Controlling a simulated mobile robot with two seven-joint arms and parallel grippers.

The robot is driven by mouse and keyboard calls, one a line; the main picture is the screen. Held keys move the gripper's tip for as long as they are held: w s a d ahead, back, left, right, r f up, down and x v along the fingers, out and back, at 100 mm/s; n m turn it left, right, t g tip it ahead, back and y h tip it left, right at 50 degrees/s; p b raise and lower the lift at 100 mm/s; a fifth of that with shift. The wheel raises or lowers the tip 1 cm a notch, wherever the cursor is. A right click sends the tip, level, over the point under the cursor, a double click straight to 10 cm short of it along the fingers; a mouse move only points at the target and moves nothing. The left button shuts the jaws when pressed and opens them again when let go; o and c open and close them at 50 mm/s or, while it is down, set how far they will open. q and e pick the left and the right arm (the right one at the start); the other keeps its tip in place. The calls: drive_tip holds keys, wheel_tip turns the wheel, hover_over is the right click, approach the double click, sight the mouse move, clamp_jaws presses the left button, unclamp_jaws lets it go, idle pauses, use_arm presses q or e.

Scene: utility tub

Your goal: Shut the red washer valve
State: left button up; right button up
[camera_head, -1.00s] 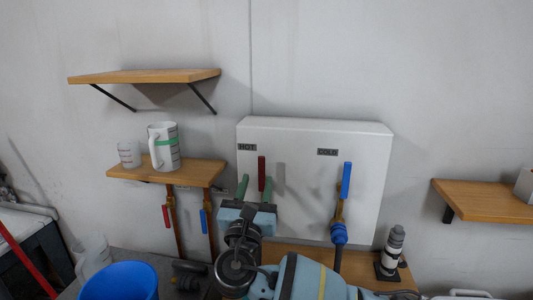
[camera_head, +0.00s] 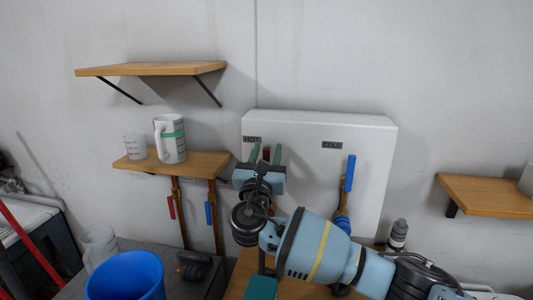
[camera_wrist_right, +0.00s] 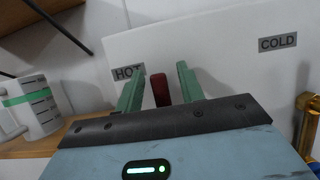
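The red valve handle (camera_head: 266,153) is upright under the HOT label on the white wall box, its lower part hidden behind my right gripper. My right gripper (camera_head: 265,155) is open, with one green finger on each side of the handle. In the right wrist view the red handle (camera_wrist_right: 160,89) stands between the spread fingers (camera_wrist_right: 159,86), with visible gaps on both sides. The depth between fingertips and handle is hard to judge. My left gripper is not recognisable in view.
A blue handle (camera_head: 348,174) stands upright under the COLD label on the same box. Smaller red (camera_head: 171,207) and blue (camera_head: 208,213) handles hang on pipes below the left shelf (camera_head: 190,163), which holds a mug and a cup. A blue bucket (camera_head: 125,277) is lower left.

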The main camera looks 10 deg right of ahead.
clamp_jaws()
idle(0.3)
